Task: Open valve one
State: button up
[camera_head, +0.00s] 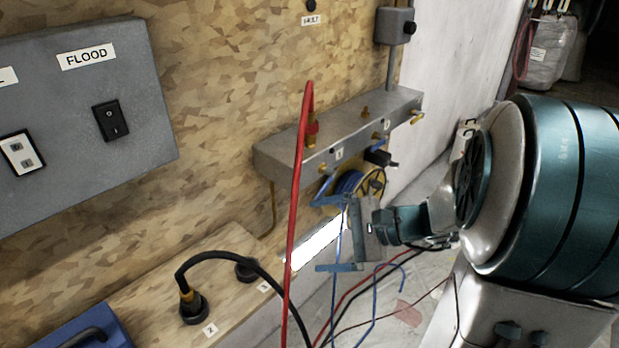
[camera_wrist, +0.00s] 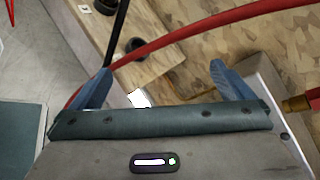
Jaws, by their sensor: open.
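A grey metal manifold block (camera_head: 275,153) is fixed to the wooden wall. My gripper (camera_head: 315,235) is open and empty, below the manifold and apart from valve one. In the wrist view my gripper (camera_wrist: 160,66) has its two blue fingers spread wide. Part of the metal block (camera_wrist: 268,88) shows at the right there, with a brass fitting (camera_wrist: 298,103). I cannot make out valve one in the wrist view.
A red hose (camera_head: 297,190) hangs from the manifold, left of my gripper, and crosses the wrist view (camera_wrist: 190,30). A blue reel (camera_head: 349,184) sits under the manifold. Several cables lie on the floor. A wooden ledge (camera_head: 225,245) with black plugs and a grey switch box (camera_head: 85,110) are left.

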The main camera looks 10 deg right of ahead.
aim_at(327, 186)
jog(key=w+d+f+m+t+h+b, duration=0.1)
jog(key=w+d+m+t+b, duration=0.1)
jog(key=w+d+m+t, duration=0.3)
jog(key=w+d+f+m+t+h+b, duration=0.1)
jog(key=w+d+f+m+t, duration=0.2)
jog(key=d, duration=0.4)
jog(key=shift+t, duration=0.6)
jog(key=x, duration=0.4)
jog(key=r+x, duration=0.1)
jog(key=x, duration=0.8)
jog(key=shift+a+r, duration=0.2)
jog(key=shift+a, duration=0.15)
jog(key=c, duration=1.3)
jog(key=shift+d+f, duration=0.1)
jog(key=shift+f, duration=0.05)
